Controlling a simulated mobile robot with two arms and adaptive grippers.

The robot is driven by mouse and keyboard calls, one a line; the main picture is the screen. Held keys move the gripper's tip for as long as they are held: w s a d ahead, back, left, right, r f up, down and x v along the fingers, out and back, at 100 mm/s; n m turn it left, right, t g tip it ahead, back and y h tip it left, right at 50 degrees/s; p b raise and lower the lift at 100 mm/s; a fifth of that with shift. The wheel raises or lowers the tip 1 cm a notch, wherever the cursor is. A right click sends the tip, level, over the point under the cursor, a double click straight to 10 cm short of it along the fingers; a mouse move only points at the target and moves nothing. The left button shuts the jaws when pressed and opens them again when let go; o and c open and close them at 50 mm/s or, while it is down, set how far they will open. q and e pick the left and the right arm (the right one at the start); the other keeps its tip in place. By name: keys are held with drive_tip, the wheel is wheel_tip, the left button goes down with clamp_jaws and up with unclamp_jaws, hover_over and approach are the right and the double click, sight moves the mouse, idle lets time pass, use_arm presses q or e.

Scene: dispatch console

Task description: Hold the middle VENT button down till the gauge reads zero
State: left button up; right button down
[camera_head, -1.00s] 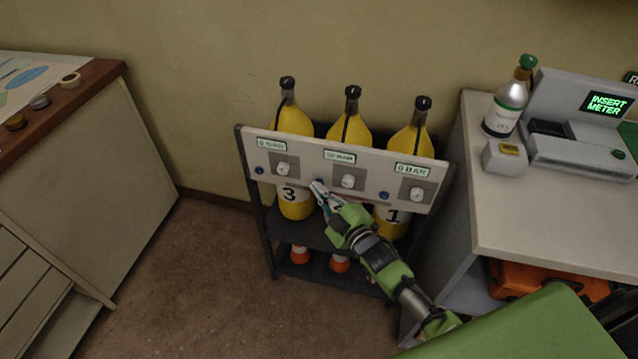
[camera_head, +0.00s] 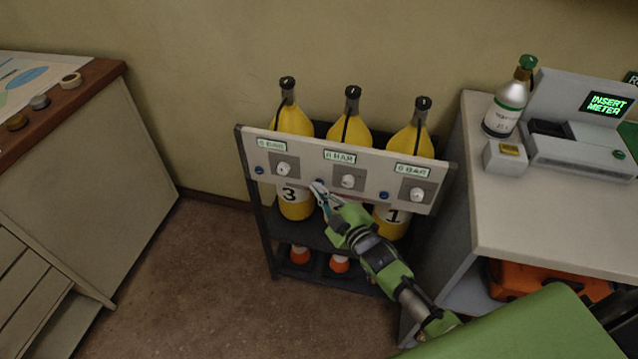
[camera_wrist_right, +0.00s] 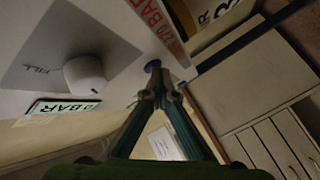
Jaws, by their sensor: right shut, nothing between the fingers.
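A white panel (camera_head: 372,187) carries three gauges, each with a white knob and a small blue button. The middle blue button (camera_head: 319,183) is partly covered by my right gripper (camera_head: 318,188), whose closed, empty fingertips are at it. The button (camera_wrist_right: 152,66) also shows in the right wrist view, right at the fingertips (camera_wrist_right: 160,90); I cannot tell how far it is pressed in. The middle gauge (camera_head: 340,156) appears to read 0 BAR, and its display (camera_wrist_right: 64,107) shows in the wrist view near the FILL knob (camera_wrist_right: 84,75). My left gripper is out of view.
Several yellow cylinders stand in the dark rack behind the panel, such as the middle one (camera_head: 351,128). A grey bench (camera_head: 540,215) with a bottle (camera_head: 507,100) and a meter console (camera_head: 580,148) is at right. A cabinet (camera_head: 95,180) is at left, with clear floor between.

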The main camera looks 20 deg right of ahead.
drive_tip(key=shift+s, duration=0.1)
drive_tip(key=shift+s+a+p, duration=0.35)
drive_tip(key=shift+s+a, duration=0.05)
drive_tip(key=shift+s, duration=0.2)
drive_tip(key=shift+s+a+p, duration=0.55)
drive_tip(key=shift+s+a, duration=0.15)
drive_tip(key=shift+s, duration=0.35)
drive_tip(key=shift+s+a+p, duration=0.5)
drive_tip(key=shift+s+a, duration=0.2)
drive_tip(key=shift+s, duration=0.3)
